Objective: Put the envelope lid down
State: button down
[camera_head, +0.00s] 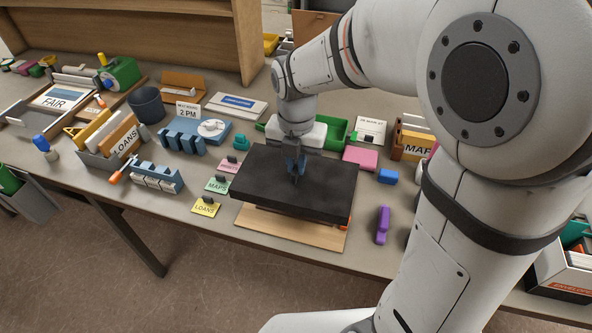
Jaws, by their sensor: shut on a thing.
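The envelope lid (318,198) is a wide, flat black slab near the middle of the table. My gripper (294,172) is shut on it at its centre, with a small blue part showing between the fingers. The lid looks roughly level. It hides most of a light wooden board (290,232), whose front strip shows below the lid's near edge. A pale edge shows between lid and board; I cannot tell whether the lid touches anything beneath it.
Label cards, including a yellow LOANS card (206,206), lie left of the lid. A purple piece (382,224), a blue block (388,176) and a pink pad (360,158) lie to its right. An open box marked with an orange label (572,288) stands at the lower right.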

aim_at(297, 176)
notch_tip(297, 176, down, 3)
jog(key=shift+r, duration=0.1)
jog(key=shift+s, duration=0.1)
jog(key=shift+f+b, duration=0.45)
jog(key=shift+f, duration=0.2)
jog(key=c, duration=1.5)
grip_release()
jog(key=shift+r, duration=0.1)
notch_tip(297, 176, up, 12)
jog(key=shift+r+p, duration=0.15)
jog(key=shift+p, duration=0.25)
jog(key=shift+d+r, duration=0.1)
jog(key=shift+r, duration=0.3)
